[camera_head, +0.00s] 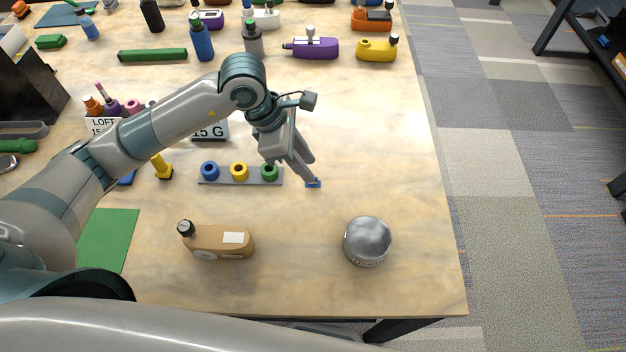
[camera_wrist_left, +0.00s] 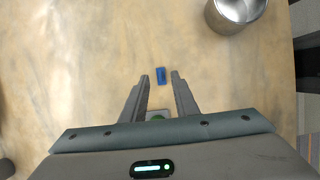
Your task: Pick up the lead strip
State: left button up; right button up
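The lead strip appears as a small flat blue piece (camera_head: 313,184) on the wooden table, just right of the grey rack of colored rings. It also shows in the left wrist view (camera_wrist_left: 160,75), lying between the two fingertips. My left gripper (camera_head: 307,176) points down at the strip, with its fingertips close to it. In the left wrist view the left gripper (camera_wrist_left: 160,84) is open, with a gap on both sides of the strip. I cannot tell whether the fingertips touch the table. My right gripper is not in view.
A grey rack (camera_head: 254,183) with blue, yellow and green rings stands left of the strip. Several bottles line the back. The table right of the strip is clear.

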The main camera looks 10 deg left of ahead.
pick_arm(q)
jog(key=x, duration=0.2)
jog(key=b+x, duration=0.1)
jog(key=x, duration=0.1)
jog(key=shift+a+f, duration=0.25)
grip_shut()
